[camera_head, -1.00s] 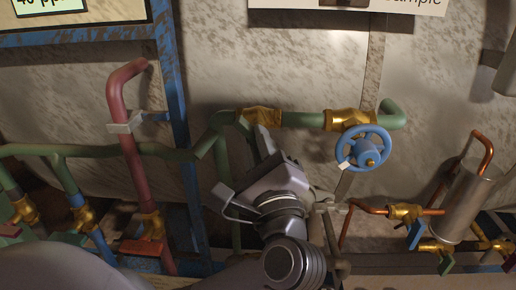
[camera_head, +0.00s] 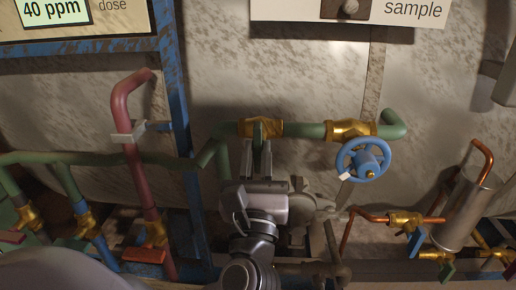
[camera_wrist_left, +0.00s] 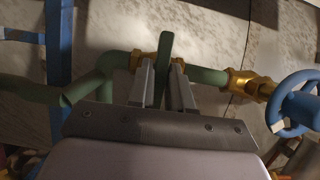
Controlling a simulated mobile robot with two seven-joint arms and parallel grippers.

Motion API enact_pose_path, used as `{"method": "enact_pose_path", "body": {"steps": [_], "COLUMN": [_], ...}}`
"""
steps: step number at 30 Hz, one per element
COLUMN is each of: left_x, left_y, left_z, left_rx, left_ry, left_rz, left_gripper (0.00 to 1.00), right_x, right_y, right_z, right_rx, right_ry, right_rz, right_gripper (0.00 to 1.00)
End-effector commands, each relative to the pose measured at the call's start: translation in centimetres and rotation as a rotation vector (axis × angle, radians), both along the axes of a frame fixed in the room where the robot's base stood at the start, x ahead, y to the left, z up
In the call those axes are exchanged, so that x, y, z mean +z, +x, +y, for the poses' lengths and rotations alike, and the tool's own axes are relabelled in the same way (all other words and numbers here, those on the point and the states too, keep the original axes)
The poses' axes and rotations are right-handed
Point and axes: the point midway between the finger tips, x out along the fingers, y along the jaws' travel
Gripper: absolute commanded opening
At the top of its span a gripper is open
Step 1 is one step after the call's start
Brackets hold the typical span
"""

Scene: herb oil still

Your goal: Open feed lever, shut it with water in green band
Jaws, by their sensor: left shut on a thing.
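A green lever (camera_head: 258,131) stands at a brass valve (camera_head: 243,128) on the upper green pipe. It also shows in the left wrist view (camera_wrist_left: 165,45), pointing up in the picture. My left gripper (camera_head: 257,150) is below the valve in the head view, fingers pointing up. In the left wrist view its two fingers (camera_wrist_left: 165,85) lie either side of the lever, shut on it. No water level or green band is in view. My right gripper is not in view.
A blue handwheel (camera_head: 363,159) is on the green pipe right of the lever. A red pipe (camera_head: 133,170) and a blue post (camera_head: 182,130) stand left. Copper pipes with small valves and a metal cylinder (camera_head: 465,210) are at the lower right.

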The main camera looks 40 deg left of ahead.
Motion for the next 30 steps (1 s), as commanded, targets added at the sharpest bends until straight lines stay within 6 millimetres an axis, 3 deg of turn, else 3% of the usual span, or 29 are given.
{"method": "enact_pose_path", "body": {"steps": [21,22,23,30], "left_x": [-0.05,-0.05,-0.04,-0.03], "left_y": [-0.03,-0.03,-0.03,-0.02], "left_z": [0.09,0.09,0.08,0.05], "left_rx": [0.002,0.002,0.002,0.001], "left_ry": [0.063,0.063,0.063,0.062], "left_rz": [0.039,0.039,0.039,0.038], "left_gripper": [0.00,0.29,0.39,0.40], "right_x": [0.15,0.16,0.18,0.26], "right_y": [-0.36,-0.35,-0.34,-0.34], "right_z": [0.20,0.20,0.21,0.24], "right_rx": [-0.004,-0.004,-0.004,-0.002], "right_ry": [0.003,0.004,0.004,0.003], "right_rz": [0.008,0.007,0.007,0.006], "right_gripper": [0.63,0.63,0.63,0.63]}}
